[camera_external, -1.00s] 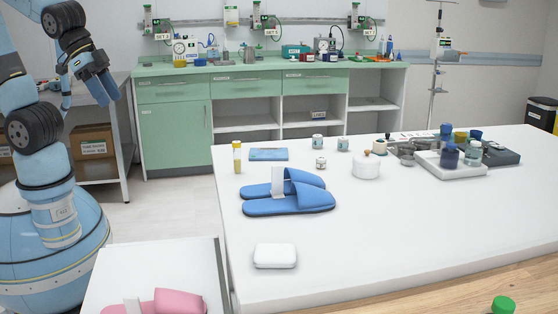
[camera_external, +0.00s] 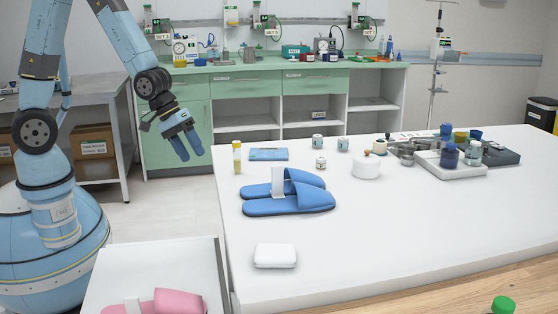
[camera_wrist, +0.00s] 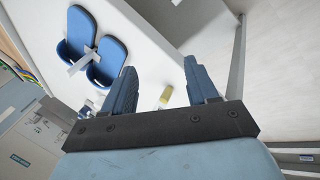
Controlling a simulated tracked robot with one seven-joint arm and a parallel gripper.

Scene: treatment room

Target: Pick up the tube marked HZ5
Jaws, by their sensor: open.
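A small upright tube with yellow contents (camera_external: 237,158) stands near the white table's left edge. Its marking is too small to read, so I cannot tell whether it is HZ5. In the wrist view the yellow tube (camera_wrist: 165,96) shows between my two blue fingers, beyond them. My gripper (camera_external: 192,150) is open and empty, left of the tube and apart from it, with fingers pointing down and slightly right. The fingers also show in the wrist view (camera_wrist: 163,84), spread apart.
Blue slippers (camera_external: 288,192) with a white band lie right and in front of the tube. A blue flat packet (camera_external: 268,154), small jars (camera_external: 318,141) and a white pot (camera_external: 366,166) stand nearby. A tray (camera_external: 455,171) with several bottles is further right. The white table (camera_external: 400,240) has bare room in front.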

